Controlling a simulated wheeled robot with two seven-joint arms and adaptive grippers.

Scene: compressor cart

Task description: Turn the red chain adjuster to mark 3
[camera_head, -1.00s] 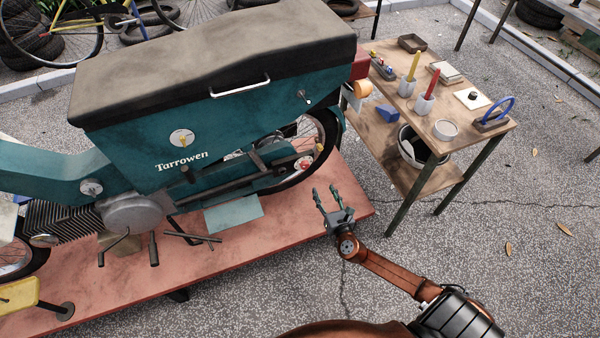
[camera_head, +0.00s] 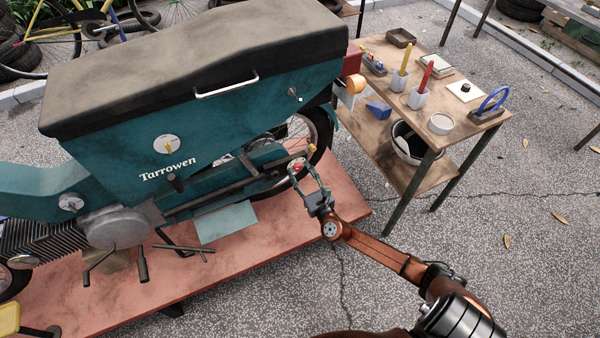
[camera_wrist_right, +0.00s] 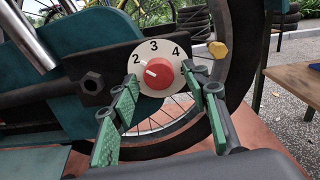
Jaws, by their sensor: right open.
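The red chain adjuster (camera_wrist_right: 160,75) is a round knob on a white dial (camera_wrist_right: 152,47) at the rear wheel, with marks 2, 3 and 4 showing. In the head view the adjuster (camera_head: 298,167) is small and partly covered by my gripper. My right gripper (camera_head: 306,175) is open, its fingers directed at the knob. In the wrist view its green-padded fingers (camera_wrist_right: 161,88) stand either side of the knob's lower part; I cannot tell whether they touch it. My left gripper is not in view.
A yellow hex piece (camera_wrist_right: 218,50) sits right of the dial, and a dark bracket with a nut (camera_wrist_right: 92,83) is on its left. The teal motorcycle (camera_head: 130,160) stands on a red platform (camera_head: 240,245). A wooden workbench (camera_head: 450,130) with tools is at right.

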